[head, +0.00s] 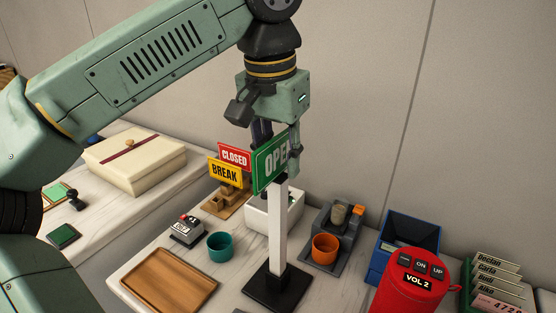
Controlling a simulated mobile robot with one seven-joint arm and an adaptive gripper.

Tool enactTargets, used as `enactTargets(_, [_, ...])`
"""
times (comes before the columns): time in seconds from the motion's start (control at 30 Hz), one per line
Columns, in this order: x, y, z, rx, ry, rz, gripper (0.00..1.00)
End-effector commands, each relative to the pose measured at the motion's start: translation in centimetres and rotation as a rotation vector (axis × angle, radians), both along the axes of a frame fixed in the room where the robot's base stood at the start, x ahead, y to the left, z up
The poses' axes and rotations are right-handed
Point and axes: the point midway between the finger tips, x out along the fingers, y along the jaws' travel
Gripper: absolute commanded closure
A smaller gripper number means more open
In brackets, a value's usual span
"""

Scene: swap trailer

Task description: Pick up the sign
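A green sign with white letters reading "OPE" and a part hidden (271,164) stands at the top of a white post (277,225) on a black square base (276,288). My gripper (280,150) points down at the sign from above. Its two fingers are spread apart, one at the sign's upper left and one by its right edge, which it partly covers. I cannot tell whether either finger touches the sign. A red "CLOSED" sign (235,156) and a yellow "BREAK" sign (225,173) stand behind to the left in a wooden holder (222,203).
A wooden tray (170,281), a teal cup (220,246) and a stamp-like device (187,231) are left of the post. A white bin (262,220), orange cup (325,249), blue bin (405,242) and red cylinder (405,295) are near or right of it.

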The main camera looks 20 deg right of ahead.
Motion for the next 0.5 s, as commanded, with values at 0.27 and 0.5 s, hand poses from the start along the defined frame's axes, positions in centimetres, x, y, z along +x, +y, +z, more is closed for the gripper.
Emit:
enactTargets(0.27, [-0.02, 0.00, -0.34, 0.000, 0.000, -0.001, 0.72])
enactTargets(0.5, [-0.02, -0.01, -0.42, 0.000, 0.000, -0.001, 0.72])
